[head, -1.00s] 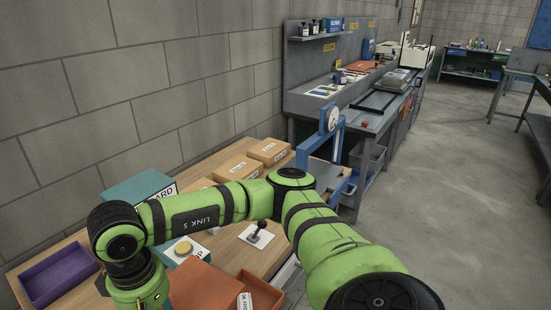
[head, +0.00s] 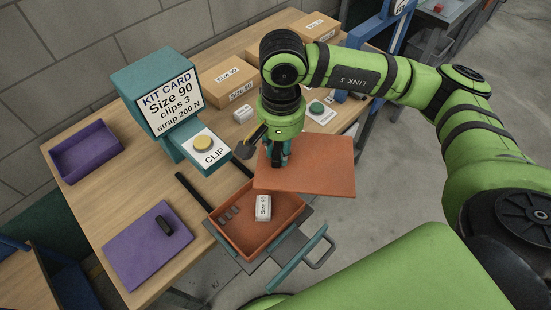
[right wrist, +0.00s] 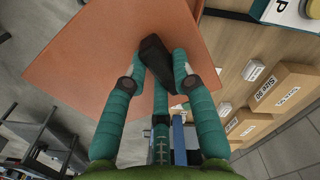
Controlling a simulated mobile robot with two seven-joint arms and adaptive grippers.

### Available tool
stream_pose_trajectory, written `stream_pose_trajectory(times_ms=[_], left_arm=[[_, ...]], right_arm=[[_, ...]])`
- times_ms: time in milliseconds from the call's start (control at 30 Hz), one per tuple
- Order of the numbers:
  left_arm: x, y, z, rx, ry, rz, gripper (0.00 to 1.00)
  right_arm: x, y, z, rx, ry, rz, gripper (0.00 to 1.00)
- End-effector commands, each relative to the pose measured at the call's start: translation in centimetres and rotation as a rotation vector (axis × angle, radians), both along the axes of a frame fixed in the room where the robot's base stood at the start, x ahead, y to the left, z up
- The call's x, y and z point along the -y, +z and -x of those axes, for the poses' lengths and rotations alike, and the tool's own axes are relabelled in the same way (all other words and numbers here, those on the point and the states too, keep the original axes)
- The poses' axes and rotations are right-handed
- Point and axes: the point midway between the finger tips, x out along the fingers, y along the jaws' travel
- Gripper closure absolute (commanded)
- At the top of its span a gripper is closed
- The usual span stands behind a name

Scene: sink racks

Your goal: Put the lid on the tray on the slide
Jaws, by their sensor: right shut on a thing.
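My right gripper (head: 278,160) is shut on the black handle (right wrist: 157,62) of a flat orange lid (head: 318,165). The lid hangs above and to the upper right of the orange tray (head: 294,216); its left corner overlaps the tray's upper right corner in the head view. In the right wrist view the lid (right wrist: 100,70) fills the upper left beyond the teal fingers. My left gripper is not in view.
A teal kit card stand (head: 150,80) with a yellow CLIP button (head: 205,144) stands left of the lid. A purple lid (head: 145,250) and purple tray (head: 86,152) lie at left. Cardboard boxes (head: 228,83) and a green button (head: 316,107) are behind my arm.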

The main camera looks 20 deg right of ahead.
Motion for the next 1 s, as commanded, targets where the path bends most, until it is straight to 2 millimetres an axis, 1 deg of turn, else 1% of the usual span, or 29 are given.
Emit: stream_pose_trajectory(times_ms=[33, 100, 167, 200, 333, 467, 500, 600, 700, 800, 900, 1000], left_arm=[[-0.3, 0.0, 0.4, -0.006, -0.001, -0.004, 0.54], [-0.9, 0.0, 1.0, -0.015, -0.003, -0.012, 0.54], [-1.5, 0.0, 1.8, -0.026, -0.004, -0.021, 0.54], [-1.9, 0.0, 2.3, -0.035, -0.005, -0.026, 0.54], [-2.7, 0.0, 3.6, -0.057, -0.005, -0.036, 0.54], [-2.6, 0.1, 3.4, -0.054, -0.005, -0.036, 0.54], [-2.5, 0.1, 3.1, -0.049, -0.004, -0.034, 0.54], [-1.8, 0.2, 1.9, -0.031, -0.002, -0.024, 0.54], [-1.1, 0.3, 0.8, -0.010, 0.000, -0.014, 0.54], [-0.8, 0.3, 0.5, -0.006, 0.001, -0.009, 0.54], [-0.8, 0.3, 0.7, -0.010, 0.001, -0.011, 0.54], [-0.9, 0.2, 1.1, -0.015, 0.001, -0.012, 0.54]], right_arm=[[-0.2, -0.5, 0.0, -0.004, -0.128, -0.002, 1.00], [-0.4, -1.1, -0.1, -0.004, -0.330, -0.001, 1.00], [-0.5, -1.6, -0.2, -0.005, -0.504, -0.001, 1.00], [-0.6, -2.0, -0.3, -0.005, -0.618, 0.000, 1.00], [-0.8, -3.2, -0.4, -0.009, -0.996, 0.001, 1.00], [-1.0, -4.4, -0.4, -0.012, -1.371, 0.004, 1.00], [-1.0, -4.8, -0.4, -0.013, -1.486, 0.004, 1.00], [-1.2, -5.6, -0.4, -0.014, -1.746, 0.006, 1.00], [-1.3, -6.3, -0.4, -0.015, -1.957, 0.009, 1.00], [-1.3, -6.7, -0.3, -0.016, -2.109, 0.011, 1.00], [-1.3, -7.0, -0.3, -0.015, -2.200, 0.012, 1.00], [-1.3, -7.2, -0.3, -0.014, -2.239, 0.013, 1.00]])
